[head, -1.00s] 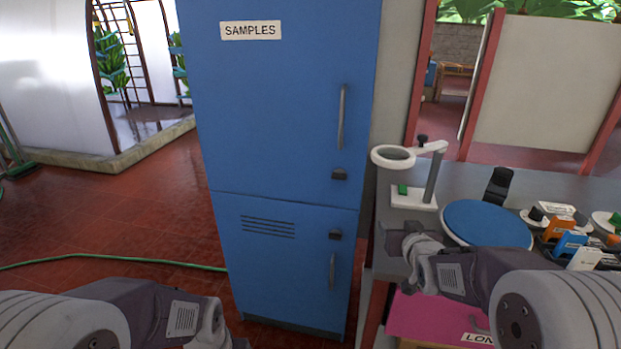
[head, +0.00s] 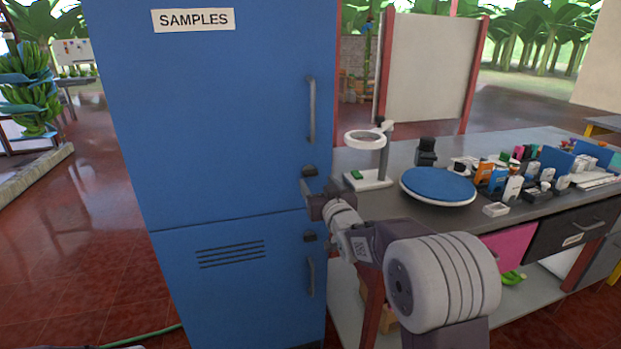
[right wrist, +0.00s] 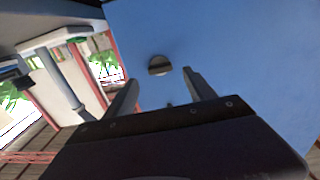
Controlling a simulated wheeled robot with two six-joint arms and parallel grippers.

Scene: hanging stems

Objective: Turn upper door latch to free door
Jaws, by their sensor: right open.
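The tall blue cabinet (head: 220,110) has an upper and a lower door. The upper door latch (head: 309,170), a small dark knob, sits below the upper handle (head: 312,108). In the right wrist view the latch (right wrist: 160,66) is a dark round knob with a lighter bar across it. My right gripper (head: 308,196) is open and empty, just below the upper latch in the head view. In the right wrist view the latch shows beyond the open fingers (right wrist: 160,92), apart from them. Both doors look closed. My left gripper is out of view.
The lower latch (head: 309,237) and lower handle (head: 311,277) are on the lower door. A grey bench (head: 400,153) stands to the right, with a ring magnifier stand (head: 372,178), a blue round turntable (head: 437,185) and several small items. Red floor (head: 60,250) is open on the left.

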